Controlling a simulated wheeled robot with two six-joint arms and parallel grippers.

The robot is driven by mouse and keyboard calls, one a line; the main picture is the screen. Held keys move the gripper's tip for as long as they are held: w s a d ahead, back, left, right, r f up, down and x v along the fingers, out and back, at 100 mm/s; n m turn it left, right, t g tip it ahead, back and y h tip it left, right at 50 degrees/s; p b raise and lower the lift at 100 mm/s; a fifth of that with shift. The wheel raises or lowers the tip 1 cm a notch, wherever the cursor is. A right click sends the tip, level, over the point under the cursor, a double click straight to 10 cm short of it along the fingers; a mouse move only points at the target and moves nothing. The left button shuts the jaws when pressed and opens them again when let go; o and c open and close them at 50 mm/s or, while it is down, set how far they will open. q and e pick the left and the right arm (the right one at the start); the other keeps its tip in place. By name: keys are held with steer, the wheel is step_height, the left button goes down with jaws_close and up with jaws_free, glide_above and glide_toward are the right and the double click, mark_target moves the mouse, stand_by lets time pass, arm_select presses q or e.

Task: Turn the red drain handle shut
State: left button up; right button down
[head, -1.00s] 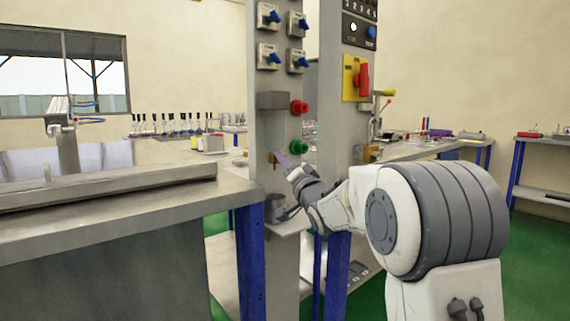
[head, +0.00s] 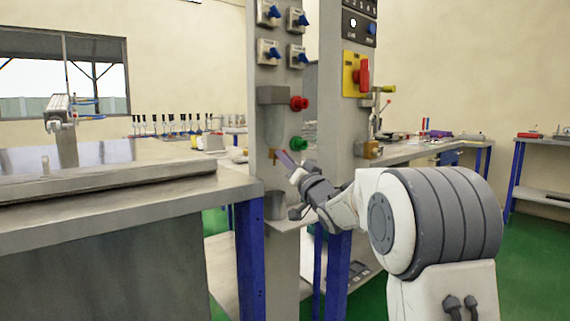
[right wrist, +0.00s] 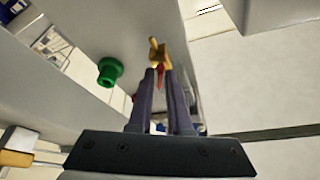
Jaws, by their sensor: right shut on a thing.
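The red drain handle (right wrist: 160,72) shows as a small red piece below a brass drain fitting (right wrist: 158,53) in the right wrist view. My right gripper (right wrist: 159,76) has its two dark purple fingers close together at the handle, shut on it; the fingers hide part of it. In the head view my right gripper (head: 283,157) reaches the front of the grey post, beside the brass fitting (head: 272,154). The red handle cannot be made out there. My left gripper is not in view.
A green button (head: 298,143) and a red button (head: 299,104) sit on the post just above the gripper. A grey cup (head: 276,206) stands below the fitting. A metal bench (head: 130,215) fills the left. A yellow plate with a red switch (head: 356,76) is on the right post.

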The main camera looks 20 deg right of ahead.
steer(key=shift+w+d+n+g+y+p, duration=0.15)
steer(key=shift+n+g+y, duration=0.95)
steer(key=shift+n, duration=2.25)
steer(key=shift+s+d+n+g+y+p, duration=0.1)
steer(key=shift+n+g+y+p, duration=0.2)
steer(key=shift+n+y, duration=2.25)
steer(key=shift+w+d+n+g+y+p, duration=0.1)
steer(key=shift+n+g+y, duration=0.65)
steer(key=shift+n, duration=3.35)
steer(key=shift+n+g, duration=0.25)
steer(key=shift+n, duration=0.05)
steer(key=c, duration=1)
jaws_free()
